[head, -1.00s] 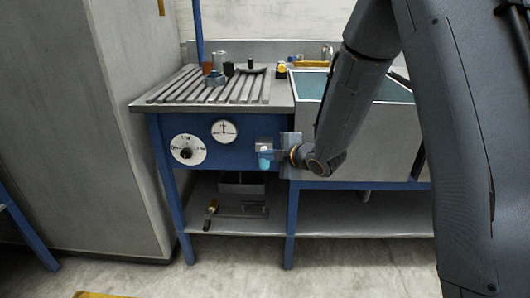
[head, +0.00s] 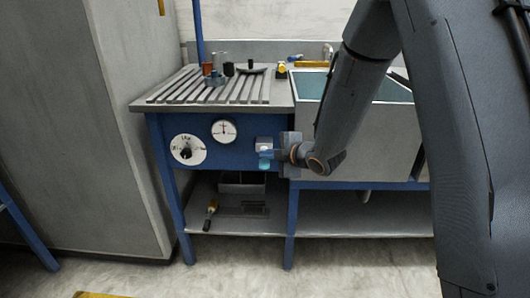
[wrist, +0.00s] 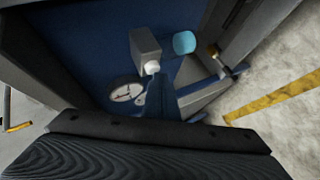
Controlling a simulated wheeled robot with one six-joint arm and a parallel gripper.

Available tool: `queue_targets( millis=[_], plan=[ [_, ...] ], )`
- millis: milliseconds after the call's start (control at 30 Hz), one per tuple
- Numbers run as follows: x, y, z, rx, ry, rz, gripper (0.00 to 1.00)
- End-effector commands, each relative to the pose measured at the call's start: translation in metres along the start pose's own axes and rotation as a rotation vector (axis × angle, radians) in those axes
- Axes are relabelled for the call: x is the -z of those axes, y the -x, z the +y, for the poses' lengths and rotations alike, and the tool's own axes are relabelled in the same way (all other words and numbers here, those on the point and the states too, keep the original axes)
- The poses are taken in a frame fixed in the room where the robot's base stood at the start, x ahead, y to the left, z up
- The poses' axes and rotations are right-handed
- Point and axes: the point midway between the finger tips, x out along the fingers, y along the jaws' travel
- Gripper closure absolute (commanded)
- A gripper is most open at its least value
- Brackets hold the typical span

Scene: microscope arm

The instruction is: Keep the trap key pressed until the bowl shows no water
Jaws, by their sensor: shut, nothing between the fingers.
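A grey trap box (head: 265,144) is fixed to the blue front panel under the counter. It also shows in the wrist view (wrist: 143,44), with a small pale key (wrist: 152,67) on its near side. A light-blue bowl (head: 264,164) hangs just below the box; it shows in the wrist view (wrist: 184,42) too. The bowl looks blue; I cannot tell its water level. My gripper (head: 279,154) is shut and empty at the right of the box. In the wrist view, its fingertips (wrist: 157,78) are at the key; I cannot tell whether they press it.
A round gauge (head: 223,131) and a white dial (head: 188,150) sit left of the box. Above is a slatted counter (head: 190,90) with several small items, beside a sink (head: 311,84).

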Motion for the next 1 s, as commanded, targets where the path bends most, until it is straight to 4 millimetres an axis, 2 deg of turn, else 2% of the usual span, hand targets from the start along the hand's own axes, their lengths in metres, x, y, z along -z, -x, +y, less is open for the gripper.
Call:
queue_targets(
  millis=[767, 1000],
  plan=[
    [0.0002, 0.0002, 0.0002, -0.001, 0.000, 0.000, 1.00],
    [0.0048, 0.0064, -0.0047, 0.001, 0.000, 0.000, 1.00]
  ],
)
